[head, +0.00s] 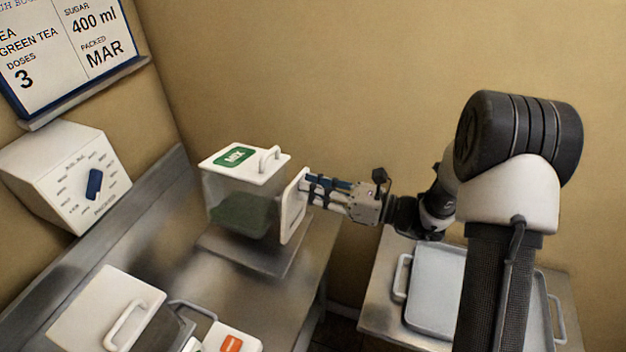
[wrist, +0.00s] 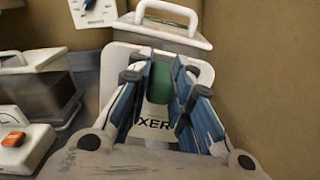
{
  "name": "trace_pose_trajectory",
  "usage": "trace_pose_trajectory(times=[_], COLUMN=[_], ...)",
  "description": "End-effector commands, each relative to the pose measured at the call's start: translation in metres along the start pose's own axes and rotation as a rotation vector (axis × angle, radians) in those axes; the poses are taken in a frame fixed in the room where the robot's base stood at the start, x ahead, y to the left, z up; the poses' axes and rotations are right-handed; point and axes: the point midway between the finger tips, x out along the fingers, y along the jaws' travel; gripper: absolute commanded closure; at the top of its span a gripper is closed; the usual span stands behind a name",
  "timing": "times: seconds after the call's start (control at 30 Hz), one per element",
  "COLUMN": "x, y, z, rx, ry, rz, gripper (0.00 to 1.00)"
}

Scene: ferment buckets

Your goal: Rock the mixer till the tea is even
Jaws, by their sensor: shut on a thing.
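The mixer (head: 240,194) is a clear box with a white lid, a green MIX label and a lid handle. Dark green tea shows low inside it. It stands on a metal plate (head: 252,255) on the steel counter. A white upright panel with a handle is on its right side, and my gripper (head: 308,190) is shut on that side handle. In the wrist view the blue-padded fingers (wrist: 165,100) are in front of the white panel (wrist: 205,75) lettered "XER". The fingers hide part of the panel. Whether the tea is even I cannot tell.
A white box with a blue knob (head: 94,183) stands at the back left under a wall board (head: 65,45). A grey tray (head: 436,285) lies on the right-hand table, beyond a gap.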

Motion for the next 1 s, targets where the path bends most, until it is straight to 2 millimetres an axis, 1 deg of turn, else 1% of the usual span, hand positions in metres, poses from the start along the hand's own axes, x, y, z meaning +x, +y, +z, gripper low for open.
trace_pose_trajectory(times=[0.03,0.33,0.67,1.0], x=[0.0,0.0,0.0,0.0], y=[-0.001,-0.018,-0.034,-0.047], z=[0.004,0.0,-0.01,-0.025], rx=[0.049,0.334,0.646,0.968], ry=[0.003,0.002,0.002,0.002], rz=[0.0,0.0,0.0,0.0], gripper=[1.0,1.0,1.0,1.0])
